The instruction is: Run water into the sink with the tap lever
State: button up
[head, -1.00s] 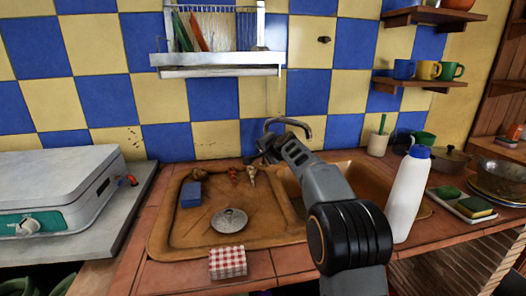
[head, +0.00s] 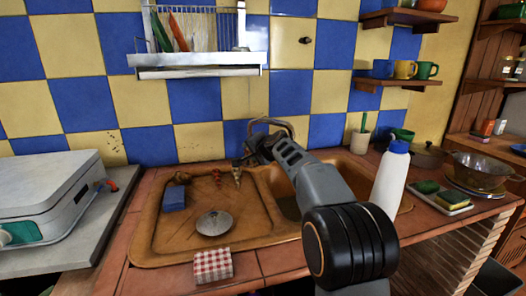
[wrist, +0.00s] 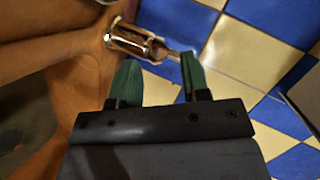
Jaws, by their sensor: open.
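The brown sink (head: 150,235) is set in the tiled counter, with its drainboard on the left and its basin partly hidden behind my arm. The metal tap (head: 272,121) curves up at the back of the sink, its lower part hidden by my gripper. In the wrist view the tap (wrist: 135,40) lies just beyond my gripper (wrist: 158,64). A thin metal piece, perhaps the tap lever (wrist: 176,55), reaches toward the right fingertip; I cannot tell whether they touch. The green fingers are apart, with nothing gripped. I see no running water.
A white bottle with a blue cap (head: 389,180) stands right of my arm. A drain cover (head: 214,223), a blue sponge (head: 174,197) and small items lie on the drainboard. A dish rack (head: 200,62) hangs above. A checked box (head: 212,266) sits in front.

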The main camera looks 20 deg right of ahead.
jog(key=v, duration=0.9)
jog(key=shift+s, duration=0.35)
jog(key=shift+d, duration=0.1)
